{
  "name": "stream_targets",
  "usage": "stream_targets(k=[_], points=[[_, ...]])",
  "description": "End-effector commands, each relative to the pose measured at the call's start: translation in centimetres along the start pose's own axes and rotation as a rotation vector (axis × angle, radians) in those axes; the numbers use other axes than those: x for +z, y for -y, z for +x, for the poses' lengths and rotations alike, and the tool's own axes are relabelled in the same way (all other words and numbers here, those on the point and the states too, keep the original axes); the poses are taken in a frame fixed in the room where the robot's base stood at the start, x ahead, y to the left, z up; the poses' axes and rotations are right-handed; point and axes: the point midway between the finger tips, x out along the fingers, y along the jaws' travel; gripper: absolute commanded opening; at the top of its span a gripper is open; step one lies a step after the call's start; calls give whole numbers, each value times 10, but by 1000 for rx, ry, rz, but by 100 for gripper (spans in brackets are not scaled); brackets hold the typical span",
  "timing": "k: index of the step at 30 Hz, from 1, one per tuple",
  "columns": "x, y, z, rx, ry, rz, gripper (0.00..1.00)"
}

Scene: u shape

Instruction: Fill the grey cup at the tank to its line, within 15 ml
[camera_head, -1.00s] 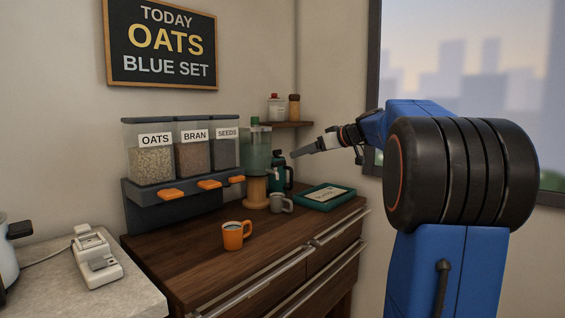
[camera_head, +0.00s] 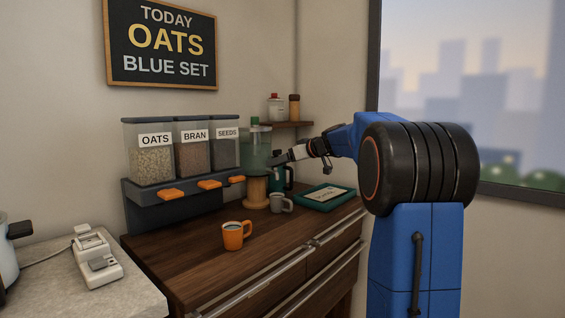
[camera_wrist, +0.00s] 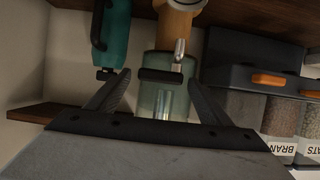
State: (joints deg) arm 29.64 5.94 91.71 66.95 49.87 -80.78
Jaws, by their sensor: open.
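The tank (camera_head: 257,148) is a greenish see-through vessel on a round wooden stand (camera_head: 256,194). The grey cup (camera_head: 281,203) stands upright on the counter, right beside the stand; its inside and line are too small to read. My gripper (camera_head: 276,160) is up at the tank's right side, above the cup, and holds nothing. In the wrist view, which is upside down, my open gripper (camera_wrist: 157,87) has a finger on either side of the tank (camera_wrist: 150,98). A dark bar, perhaps the tap lever (camera_wrist: 160,75), and a metal spout (camera_wrist: 179,50) lie between and beyond the fingertips.
A teal flask (camera_wrist: 113,40) stands close beside the tank. An orange mug (camera_head: 234,236) stands nearer on the counter. A teal tray (camera_head: 321,196) lies to the right. Grain dispensers (camera_head: 184,150) stand left, and a small shelf (camera_head: 287,124) is behind.

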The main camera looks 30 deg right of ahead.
Motion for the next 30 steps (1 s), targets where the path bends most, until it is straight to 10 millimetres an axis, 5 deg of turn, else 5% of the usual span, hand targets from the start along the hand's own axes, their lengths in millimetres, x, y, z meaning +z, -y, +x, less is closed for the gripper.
stream_targets(k=[5, 10, 30], points=[[0, 0, 0, 0, 0, 0, 71], [0, 0, 0, 0, 0, 0, 32], [3, 6, -4, 232, 3, 96, 32]])
